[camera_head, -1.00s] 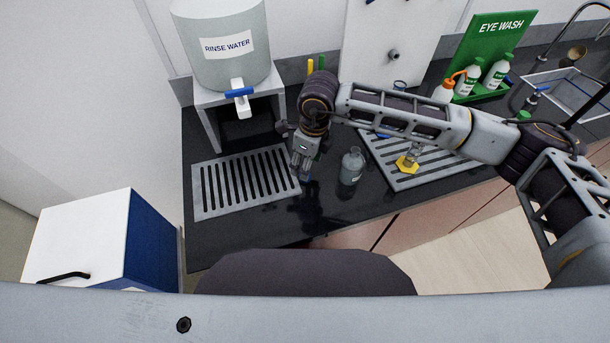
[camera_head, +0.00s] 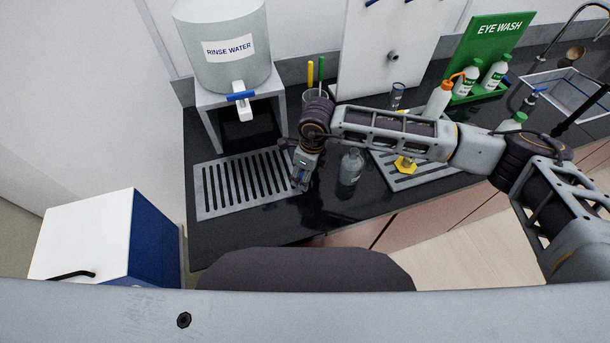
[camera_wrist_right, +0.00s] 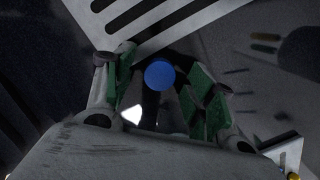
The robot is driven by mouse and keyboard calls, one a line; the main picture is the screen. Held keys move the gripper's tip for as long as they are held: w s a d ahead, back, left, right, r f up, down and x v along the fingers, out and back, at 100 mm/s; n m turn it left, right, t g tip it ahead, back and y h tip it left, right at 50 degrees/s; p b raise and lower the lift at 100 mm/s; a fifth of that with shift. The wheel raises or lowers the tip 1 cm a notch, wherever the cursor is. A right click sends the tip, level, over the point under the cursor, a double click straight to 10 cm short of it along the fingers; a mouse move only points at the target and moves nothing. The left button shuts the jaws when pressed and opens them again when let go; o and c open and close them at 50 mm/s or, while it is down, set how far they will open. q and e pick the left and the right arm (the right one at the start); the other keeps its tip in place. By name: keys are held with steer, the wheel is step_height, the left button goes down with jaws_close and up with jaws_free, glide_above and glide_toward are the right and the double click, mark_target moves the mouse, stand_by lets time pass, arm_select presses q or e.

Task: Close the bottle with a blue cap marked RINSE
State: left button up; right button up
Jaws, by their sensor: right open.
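A small grey bottle (camera_head: 350,168) with a pale label stands upright on the dark counter. The label is too small to read, and I see no blue cap on its neck. My right gripper (camera_head: 299,181) is left of the bottle, low over the counter by the left drain grate, pointing down. In the right wrist view a round blue cap (camera_wrist_right: 159,75) shows between the two fingers of this gripper (camera_wrist_right: 160,92). The fingers are apart, with room on both sides of the cap. In the head view the gripper hides the cap. My left gripper is out of view.
A rinse water tank (camera_head: 222,45) on a stand is at the back left, above the left drain grate (camera_head: 205,195). A yellow hexagonal base (camera_head: 404,164) is on the right grate (camera_head: 430,178). Eye wash bottles (camera_head: 494,74) stand back right. The counter's front edge is close.

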stand_by(0.3)
steer(key=c, duration=0.8)
steer(key=shift+o, duration=0.2)
steer(key=shift+r, duration=0.15)
step_height(320, 180, up, 8)
steer(key=shift+r+b, duration=0.1)
steer(key=shift+b, duration=0.7)
steer(key=shift+r, duration=0.75)
